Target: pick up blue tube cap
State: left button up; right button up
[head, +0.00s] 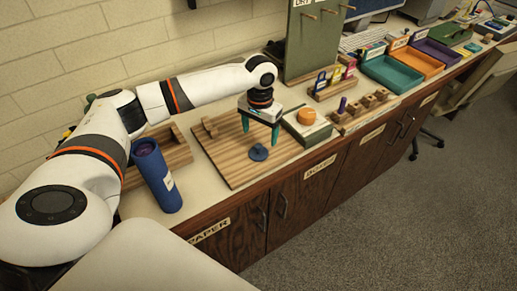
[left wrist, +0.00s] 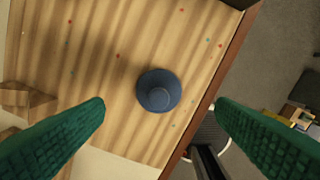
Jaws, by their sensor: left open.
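The blue tube cap (head: 259,153) is a round dark-blue disc with a raised knob, lying knob up on a striped wooden board (head: 226,172). In the left wrist view the cap (left wrist: 158,90) lies ahead of and between the two green fingers, slightly left of the middle. My left gripper (head: 259,136) is open and empty, pointing down above the board, with a gap between its fingertips and the cap. The blue tube (head: 155,175) stands upright and slightly tilted-looking at the left of the board. My right gripper is not in view.
An orange round thing (head: 306,116) sits on a box right of the board. A wooden tray (head: 172,156) lies behind the tube. A green upright panel (head: 314,40) stands behind. Coloured trays (head: 393,75) line the right. The counter's front edge is close to the cap.

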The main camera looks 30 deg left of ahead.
aim_at(258, 145)
pick_arm(q)
jog(key=shift+f, duration=0.45)
jog(key=shift+w+a+f, duration=0.1)
jog(key=shift+a+f, duration=0.05)
jog(key=shift+f, duration=0.15)
jog(key=f, duration=0.1)
jog(key=f+p, duration=0.1)
jog(key=f, duration=0.2)
jog(key=shift+s+f, duration=0.15)
jog(key=shift+s, duration=0.2)
jog(key=shift+f, duration=0.35)
jog(key=shift+c, duration=0.6)
jog(key=c, duration=0.9)
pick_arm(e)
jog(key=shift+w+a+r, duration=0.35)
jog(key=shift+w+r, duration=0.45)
